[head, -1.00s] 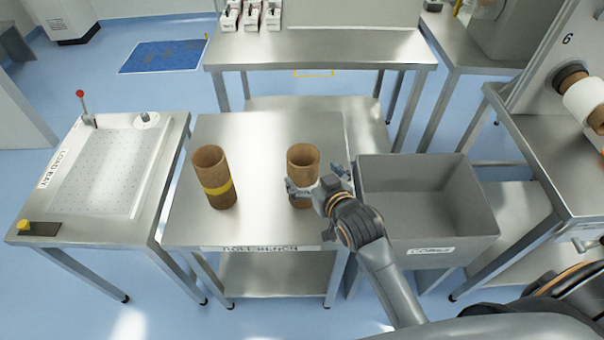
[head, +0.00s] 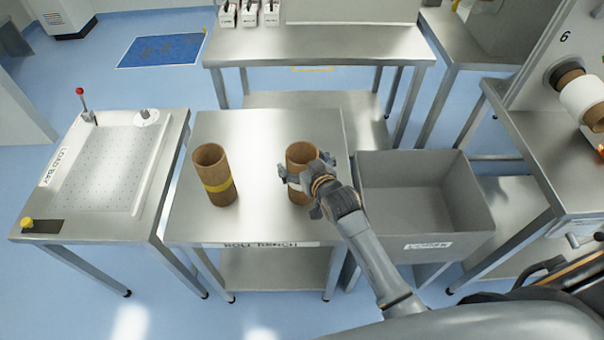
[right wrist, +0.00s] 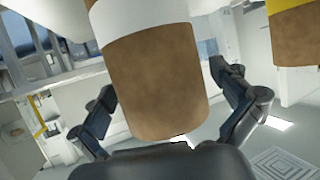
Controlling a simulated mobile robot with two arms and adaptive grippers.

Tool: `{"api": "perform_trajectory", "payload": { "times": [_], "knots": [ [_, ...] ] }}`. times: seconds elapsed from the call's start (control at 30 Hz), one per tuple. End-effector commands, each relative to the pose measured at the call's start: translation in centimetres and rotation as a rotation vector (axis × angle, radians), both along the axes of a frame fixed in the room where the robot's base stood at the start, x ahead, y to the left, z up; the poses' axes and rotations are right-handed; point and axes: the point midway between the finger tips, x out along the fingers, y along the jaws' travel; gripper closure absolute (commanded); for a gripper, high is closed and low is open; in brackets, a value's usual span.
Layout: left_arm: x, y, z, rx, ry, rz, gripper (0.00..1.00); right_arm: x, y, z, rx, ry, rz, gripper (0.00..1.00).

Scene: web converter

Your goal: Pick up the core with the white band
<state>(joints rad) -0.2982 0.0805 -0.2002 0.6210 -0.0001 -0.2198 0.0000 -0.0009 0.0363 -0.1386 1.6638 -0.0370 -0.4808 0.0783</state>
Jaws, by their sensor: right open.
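The core with the white band (head: 300,156) is a brown cardboard tube standing upright at the right of the roll bench. Its white band is partly hidden behind my gripper in the head view. In the right wrist view the core (right wrist: 155,85) fills the middle, with the white band near the top edge. My right gripper (head: 296,178) is open, its fingers on either side of the core. In the right wrist view the fingers (right wrist: 168,100) appear spread, and I cannot tell whether either touches it. My left gripper is not in view.
A core with a yellow band (head: 215,176) stands upright on the left of the roll bench (head: 257,222). A grey bin (head: 428,208) stands right of the bench. The load bay table (head: 110,165) is at the left. The bench between the cores is clear.

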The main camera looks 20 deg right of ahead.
Motion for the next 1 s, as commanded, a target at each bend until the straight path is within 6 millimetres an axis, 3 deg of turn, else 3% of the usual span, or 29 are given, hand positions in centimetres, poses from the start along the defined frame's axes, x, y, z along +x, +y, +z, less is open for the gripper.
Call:
{"api": "perform_trajectory", "payload": {
  "times": [0.07,0.43,0.77,1.0],
  "knots": [
    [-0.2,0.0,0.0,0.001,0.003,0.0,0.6,0.0,0.0,0.0,0.0,0.0,0.0,0.02],
    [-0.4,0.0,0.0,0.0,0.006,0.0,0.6,-0.1,0.0,-0.1,0.0,0.001,0.0,0.76],
    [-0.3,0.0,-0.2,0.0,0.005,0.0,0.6,0.0,0.0,0.3,0.0,-0.002,0.0,0.76],
    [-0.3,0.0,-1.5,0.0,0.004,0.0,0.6,0.1,0.0,3.0,0.001,-0.009,0.0,0.76]
  ]
}}
